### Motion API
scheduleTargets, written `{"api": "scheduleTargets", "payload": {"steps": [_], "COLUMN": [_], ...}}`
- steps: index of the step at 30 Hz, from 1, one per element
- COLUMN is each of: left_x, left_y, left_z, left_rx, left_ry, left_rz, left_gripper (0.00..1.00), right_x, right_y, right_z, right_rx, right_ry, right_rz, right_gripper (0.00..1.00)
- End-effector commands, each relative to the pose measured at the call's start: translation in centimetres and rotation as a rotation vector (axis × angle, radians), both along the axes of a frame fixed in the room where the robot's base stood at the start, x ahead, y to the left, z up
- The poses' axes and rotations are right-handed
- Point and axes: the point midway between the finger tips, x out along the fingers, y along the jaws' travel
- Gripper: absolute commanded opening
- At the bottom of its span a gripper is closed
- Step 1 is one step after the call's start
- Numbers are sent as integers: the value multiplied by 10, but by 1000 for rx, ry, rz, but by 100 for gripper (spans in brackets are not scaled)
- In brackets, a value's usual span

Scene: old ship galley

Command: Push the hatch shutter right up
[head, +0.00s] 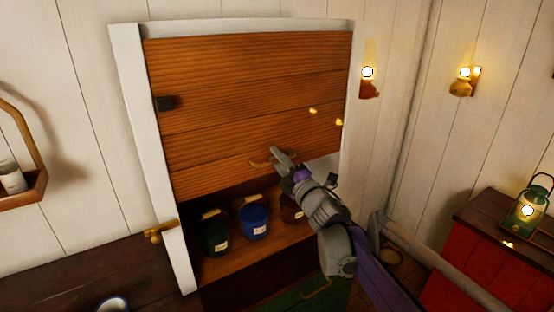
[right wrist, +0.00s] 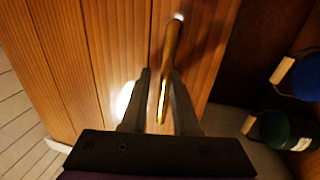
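The hatch shutter (head: 245,100) is a panel of brown wooden slats in a white frame (head: 150,150). It covers the upper part of the opening, and the space below its lower edge is open. A brass handle (head: 258,163) sits near its lower edge. My right gripper (head: 277,154) is at this handle. In the right wrist view, the brass handle (right wrist: 170,60) runs between the two fingers of the gripper (right wrist: 162,80), closer to the right finger. A gap shows between the handle and the left finger. My left gripper is not in view.
Below the shutter, a green pot (head: 215,235), a blue pot (head: 254,221) and a dark red pot (head: 291,210) stand on a shelf. A brass latch (head: 160,231) is on the frame's left side. A lantern (head: 528,210) stands on a red cabinet (head: 455,265) at right.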

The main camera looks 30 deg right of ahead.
Motion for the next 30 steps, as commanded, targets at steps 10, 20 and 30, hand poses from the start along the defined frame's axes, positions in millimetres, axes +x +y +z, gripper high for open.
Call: {"api": "scheduleTargets", "payload": {"steps": [10, 20, 30], "left_x": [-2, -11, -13], "left_y": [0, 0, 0], "left_z": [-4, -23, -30], "left_rx": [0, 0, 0], "left_ry": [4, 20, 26], "left_rz": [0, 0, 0], "left_gripper": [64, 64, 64], "right_x": [-9, -71, -105], "right_y": [-1, -6, -8], "right_z": [-4, -18, -22], "right_rx": [-1, -1, 0], "right_ry": [2, 3, 1], "right_rz": [-1, -3, 0], "right_gripper": [27, 27, 27]}}
